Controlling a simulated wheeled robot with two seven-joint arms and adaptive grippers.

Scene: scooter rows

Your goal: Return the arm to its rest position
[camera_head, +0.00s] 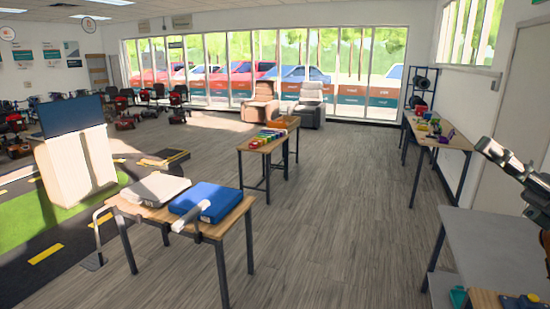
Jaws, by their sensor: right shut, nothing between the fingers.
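My right gripper (488,150) is at the right edge of the head view, on my raised dark and silver arm. It is shut and empty, pointing up and to the left. It shows in front of the wall and door, above a grey-topped table (490,240), and appears clear of it. My left gripper is not in view.
A wooden table (150,217) at lower left bears a blue cushion (205,202) and a pale cushion (155,188). A smaller table (262,147) with colourful items stands mid-room. A bench (455,139) lines the right wall. The central wooden floor (330,220) is free.

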